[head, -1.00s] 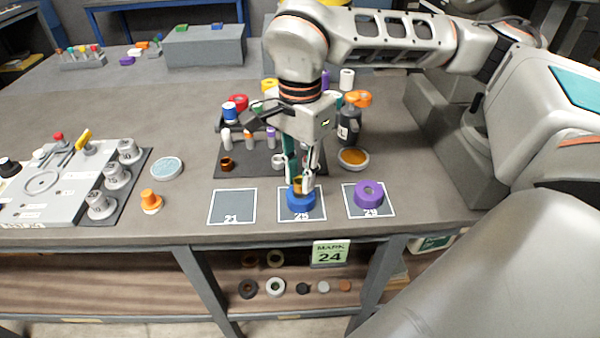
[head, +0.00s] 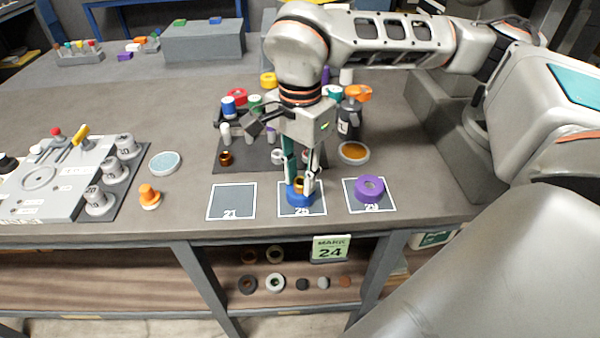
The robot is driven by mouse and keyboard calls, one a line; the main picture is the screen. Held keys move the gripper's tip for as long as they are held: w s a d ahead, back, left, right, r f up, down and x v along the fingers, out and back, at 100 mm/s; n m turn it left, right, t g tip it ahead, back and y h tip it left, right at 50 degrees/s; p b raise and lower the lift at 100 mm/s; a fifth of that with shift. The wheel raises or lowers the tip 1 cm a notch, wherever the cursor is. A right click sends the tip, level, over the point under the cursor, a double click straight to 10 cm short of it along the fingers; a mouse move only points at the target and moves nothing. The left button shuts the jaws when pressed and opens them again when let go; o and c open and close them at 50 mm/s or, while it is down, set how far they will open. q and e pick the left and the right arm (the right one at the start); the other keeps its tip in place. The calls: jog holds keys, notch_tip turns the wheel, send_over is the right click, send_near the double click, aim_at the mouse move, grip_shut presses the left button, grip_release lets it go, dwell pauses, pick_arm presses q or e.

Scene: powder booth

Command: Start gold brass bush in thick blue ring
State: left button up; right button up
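The thick blue ring (head: 300,199) lies on the middle marked square, labelled 25, near the front of the bench. The gold brass bush (head: 299,184) sits at the top of the ring, over its hole, and looks roughly upright. How deep it sits in the hole cannot be told. My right gripper (head: 301,188) points straight down over the ring, with one finger on each side of the bush. Its fingers look spread, with a small gap to the bush. My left gripper is out of view.
A purple ring (head: 370,188) lies on the square to the right. The left square (head: 232,202), labelled 21, is bare. Behind stands a dark mat (head: 232,168) with several small parts, plus an amber dish (head: 353,153). An orange cone-like part (head: 149,196) stands left.

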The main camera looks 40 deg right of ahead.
jog(key=shift+o, duration=0.8)
jog(key=shift+r, duration=0.1)
notch_tip(320, 180, up, 12)
